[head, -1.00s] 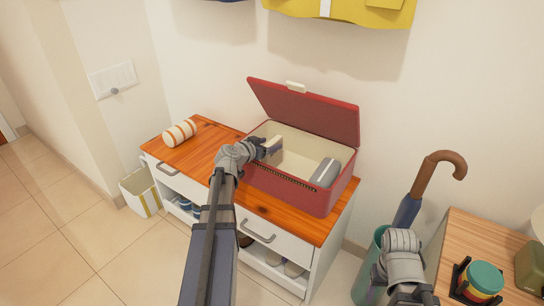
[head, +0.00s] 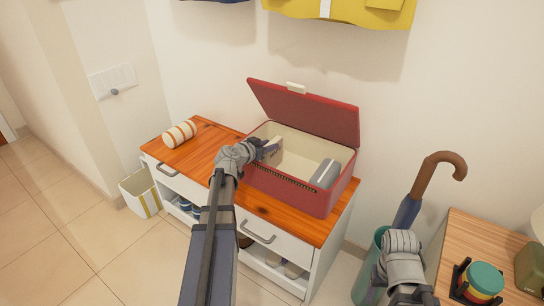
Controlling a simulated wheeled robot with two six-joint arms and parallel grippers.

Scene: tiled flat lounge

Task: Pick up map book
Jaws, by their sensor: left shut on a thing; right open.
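My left gripper (head: 264,150) is at the left end of the open red box (head: 290,190), reaching over its near rim. It is shut on a small pale, flat thing (head: 274,149), seemingly the map book, which stands upright inside the box's left part. My gripper and wrist hide much of it. A grey rounded case (head: 326,173) lies in the right part of the box. My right gripper is low at the right, by the umbrella stand; its fingertips are hard to make out.
The box stands on a wooden-topped cabinet (head: 206,134), its lid (head: 310,112) raised behind it. A striped roll (head: 180,134) lies at left. An umbrella (head: 425,187) leans in a teal stand (head: 368,272). A side table (head: 470,235) holds a teal-lidded jar (head: 483,279).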

